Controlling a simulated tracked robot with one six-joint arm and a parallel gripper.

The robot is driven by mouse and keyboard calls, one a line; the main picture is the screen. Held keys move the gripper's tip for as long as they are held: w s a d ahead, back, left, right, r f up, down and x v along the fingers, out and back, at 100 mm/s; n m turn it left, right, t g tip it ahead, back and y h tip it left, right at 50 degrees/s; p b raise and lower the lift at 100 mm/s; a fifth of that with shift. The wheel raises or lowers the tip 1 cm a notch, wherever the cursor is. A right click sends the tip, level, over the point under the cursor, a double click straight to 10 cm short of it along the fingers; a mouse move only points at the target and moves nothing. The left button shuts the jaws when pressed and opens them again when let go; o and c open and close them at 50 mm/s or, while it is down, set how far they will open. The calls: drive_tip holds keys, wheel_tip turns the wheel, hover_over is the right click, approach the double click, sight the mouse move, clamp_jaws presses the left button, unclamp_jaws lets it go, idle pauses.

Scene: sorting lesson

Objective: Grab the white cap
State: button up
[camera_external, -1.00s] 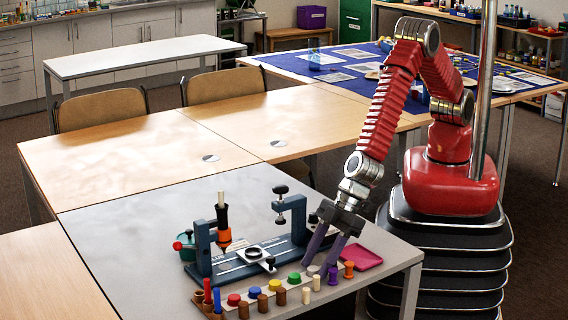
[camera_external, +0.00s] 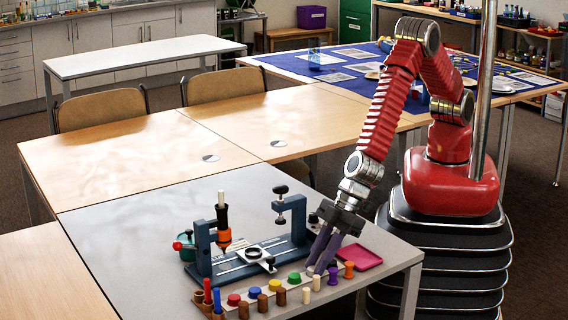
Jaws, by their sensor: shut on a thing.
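The white cap (camera_external: 310,269) is at the right end of a row of coloured caps along the front of the grey table, in the external view. It is small and mostly hidden by my gripper's fingers. My gripper (camera_external: 317,268) points down at that spot with its two dark purple fingers close together. It is shut on the white cap. I cannot tell whether the cap is lifted off its place.
Green (camera_external: 294,279), yellow (camera_external: 275,285), blue (camera_external: 255,293) and red (camera_external: 234,299) caps stand to the left. A blue metal fixture (camera_external: 245,262) stands behind left.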

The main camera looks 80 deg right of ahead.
clamp_jaws()
drive_tip(key=shift+r, duration=0.2)
wheel_tip(320, 180, up, 10)
drive_tip(key=shift+f, duration=0.15)
idle(0.7)
